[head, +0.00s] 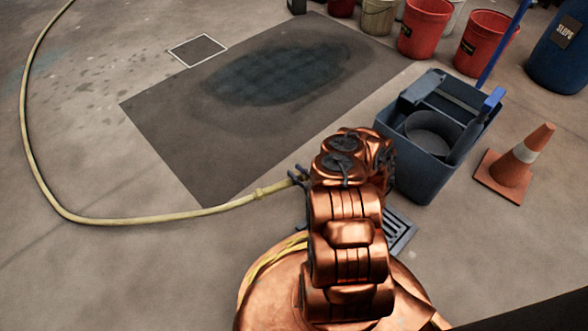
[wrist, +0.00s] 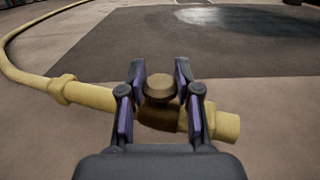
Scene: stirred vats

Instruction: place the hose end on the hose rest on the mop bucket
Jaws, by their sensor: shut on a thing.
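The yellow hose (head: 160,219) runs across the floor from the upper left to my gripper (head: 298,177). In the wrist view, my gripper (wrist: 160,92) is shut on the hose end (wrist: 228,127), around its brownish fitting with a round knob. The open tip sticks out to the right of the fingers, and a collar (wrist: 63,88) sits on the hose to the left. In the head view my arm hides most of the hose end. The blue-grey mop bucket (head: 421,175) stands to the right of my arm, apart from the gripper. I cannot tell which bucket part is the hose rest.
An orange cone (head: 520,160) stands right of the bucket. A floor drain grate (head: 398,232) lies in front of it. Red buckets (head: 424,28) and a blue drum (head: 560,55) stand at the back right. A dark mat with a wet patch (head: 180,130) lies flat beyond the gripper.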

